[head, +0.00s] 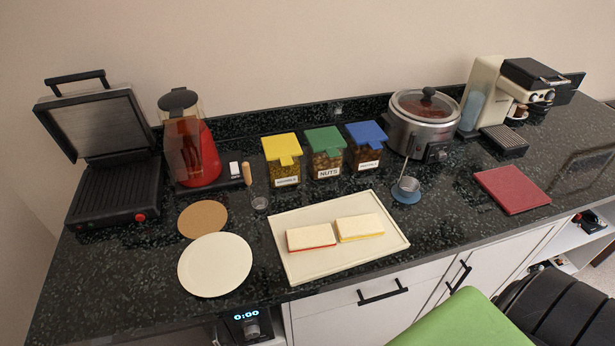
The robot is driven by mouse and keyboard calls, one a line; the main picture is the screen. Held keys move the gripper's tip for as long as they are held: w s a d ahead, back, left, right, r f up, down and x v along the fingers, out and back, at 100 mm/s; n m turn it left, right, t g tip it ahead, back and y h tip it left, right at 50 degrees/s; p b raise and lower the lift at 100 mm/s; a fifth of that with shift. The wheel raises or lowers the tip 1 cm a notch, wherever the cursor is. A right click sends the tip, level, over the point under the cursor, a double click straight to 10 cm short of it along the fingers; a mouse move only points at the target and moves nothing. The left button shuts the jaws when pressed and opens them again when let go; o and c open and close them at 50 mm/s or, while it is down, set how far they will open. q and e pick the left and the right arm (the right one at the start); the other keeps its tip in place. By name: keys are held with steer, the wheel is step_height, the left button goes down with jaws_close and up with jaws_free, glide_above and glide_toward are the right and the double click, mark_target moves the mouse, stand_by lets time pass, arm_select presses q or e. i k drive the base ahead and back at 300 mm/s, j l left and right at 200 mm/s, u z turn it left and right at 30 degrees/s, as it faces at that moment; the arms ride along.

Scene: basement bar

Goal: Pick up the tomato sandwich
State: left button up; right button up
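Two white-bread sandwiches lie flat, side by side, on a cream rectangular tray (335,266) near the front of the dark counter. The left sandwich (311,236) shows a red layer along its lower edge, which fits tomato. The right sandwich (360,228) shows a yellow layer along its edge. A narrow gap separates them. Nothing covers either one. Neither of my grippers is in view.
A round cream plate (215,265) and cork mat (203,219) lie left of the tray. A small cup (406,188) on a blue saucer stands at its right. Jars (325,155) stand behind. A green surface (465,322) is at the front right.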

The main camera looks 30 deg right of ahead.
mark_target(321, 236)
steer(key=z, duration=0.95)
